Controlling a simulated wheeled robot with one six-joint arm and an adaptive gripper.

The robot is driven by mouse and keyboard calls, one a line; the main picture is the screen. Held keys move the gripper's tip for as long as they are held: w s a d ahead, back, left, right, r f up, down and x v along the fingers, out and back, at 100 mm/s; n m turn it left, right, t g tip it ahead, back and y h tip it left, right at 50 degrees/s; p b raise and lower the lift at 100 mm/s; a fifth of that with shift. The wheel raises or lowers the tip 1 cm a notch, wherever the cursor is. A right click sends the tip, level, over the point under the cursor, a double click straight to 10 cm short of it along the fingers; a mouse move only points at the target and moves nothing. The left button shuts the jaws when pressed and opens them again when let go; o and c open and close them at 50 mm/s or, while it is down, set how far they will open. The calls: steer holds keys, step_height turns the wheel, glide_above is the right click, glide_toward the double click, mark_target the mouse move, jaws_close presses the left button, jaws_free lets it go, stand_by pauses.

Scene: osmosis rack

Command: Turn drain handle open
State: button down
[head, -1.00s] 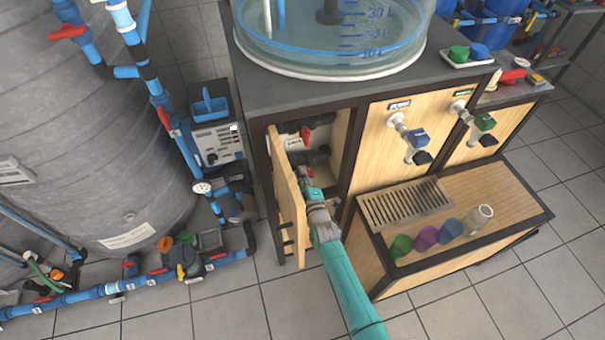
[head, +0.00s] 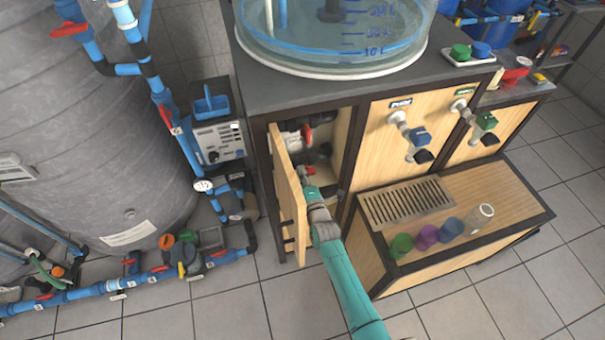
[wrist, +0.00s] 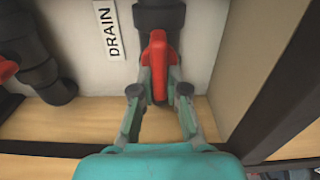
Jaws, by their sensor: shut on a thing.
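The red drain handle (wrist: 158,66) sits on a dark pipe valve beside a "DRAIN" label (wrist: 109,30) in the wrist view. My gripper (wrist: 159,84) is shut on this handle, with one finger on each side of it. The handle runs in line with the pipe above it in this view. In the head view my gripper (head: 309,178) reaches inside the open cabinet, and the handle there is small and partly hidden by the gripper.
The wooden cabinet door (head: 288,205) stands open just left of my arm. Another red handle (head: 306,135) is higher in the cabinet. A wooden step with a metal grate (head: 405,203) and several cups stands to the right. A clear water tank (head: 335,62) is on top.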

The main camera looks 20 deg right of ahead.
steer(key=c, duration=1.2)
jaws_free()
steer(key=s, duration=1.2)
steer(key=shift+s+f, duration=0.1)
